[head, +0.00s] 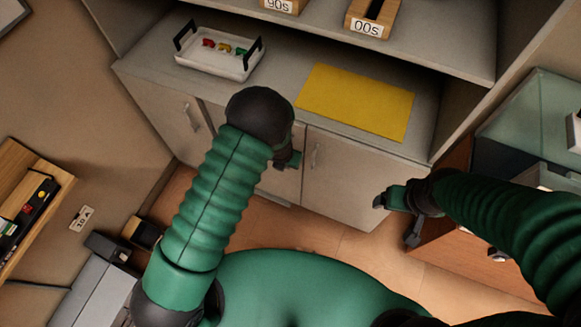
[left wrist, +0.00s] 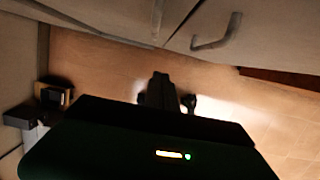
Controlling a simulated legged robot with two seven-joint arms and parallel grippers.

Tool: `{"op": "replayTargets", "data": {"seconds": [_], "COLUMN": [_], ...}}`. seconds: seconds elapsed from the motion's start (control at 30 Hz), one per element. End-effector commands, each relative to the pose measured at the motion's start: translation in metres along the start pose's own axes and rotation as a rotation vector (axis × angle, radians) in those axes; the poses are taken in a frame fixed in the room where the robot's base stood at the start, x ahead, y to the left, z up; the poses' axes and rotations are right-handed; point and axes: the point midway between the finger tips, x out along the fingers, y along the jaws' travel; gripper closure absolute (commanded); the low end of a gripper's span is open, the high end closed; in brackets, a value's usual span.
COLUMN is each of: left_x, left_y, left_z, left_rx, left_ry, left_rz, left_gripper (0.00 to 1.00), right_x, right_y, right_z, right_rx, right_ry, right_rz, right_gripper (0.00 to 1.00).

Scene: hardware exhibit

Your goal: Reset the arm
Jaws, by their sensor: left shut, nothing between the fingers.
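My left arm (head: 215,195), in green ribbed sleeve, reaches up from the lower left in the head view. Its dark wrist is in front of the cabinet. My left gripper (head: 287,160) is partly hidden behind the wrist; it is shut and empty, in front of the cabinet doors. In the left wrist view its dark fingers (left wrist: 172,96) show above the floor. My right arm (head: 520,225) comes in from the right. My right gripper (head: 394,217) is open and empty, its fingers apart over the floor right of the cabinet doors.
A white tray (head: 190,62) with black handles and several small coloured pieces stands on the cabinet top beside a yellow mat (head: 358,102). Wooden boxes (head: 376,16) sit on the shelf above. A glass case (head: 535,105) stands at right. Dark boxes (head: 108,246) are at lower left.

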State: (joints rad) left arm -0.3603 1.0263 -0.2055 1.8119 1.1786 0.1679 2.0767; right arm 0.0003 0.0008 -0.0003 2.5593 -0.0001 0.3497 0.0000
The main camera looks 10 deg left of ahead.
Motion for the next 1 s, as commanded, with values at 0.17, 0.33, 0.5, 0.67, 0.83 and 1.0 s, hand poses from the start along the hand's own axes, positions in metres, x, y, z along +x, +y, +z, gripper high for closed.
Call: {"op": "replayTargets", "data": {"seconds": [0.17,0.33,0.5,0.67,0.83,1.0], "left_x": [-0.024,-0.027,-0.074,-0.159,-0.229,-0.258], "left_y": [-0.002,-0.003,0.002,0.016,0.038,0.052], "left_z": [-0.001,-0.001,-0.004,-0.035,-0.087,-0.121], "left_rx": [0.002,0.016,0.43,1.322,2.288,2.858], "left_ry": [-0.002,0.0,-0.008,-0.041,-0.03,0.047], "left_rz": [0.002,0.003,-0.035,-0.065,-0.032,-0.018], "left_gripper": [1.0,1.0,1.0,1.0,1.0,1.0], "right_x": [-0.004,-0.004,-0.004,-0.004,-0.004,-0.004], "right_y": [0.0,0.0,0.0,0.0,0.0,0.0], "right_z": [-0.001,-0.001,-0.001,-0.001,-0.001,-0.001], "right_rx": [-0.001,-0.001,0.0,0.0,-0.001,-0.001], "right_ry": [0.0,0.0,0.0,0.0,0.0,0.0], "right_rz": [0.0,0.0,0.0,0.0,0.0,0.0], "right_gripper": [0.18,0.18,0.18,0.18,0.18,0.18]}}
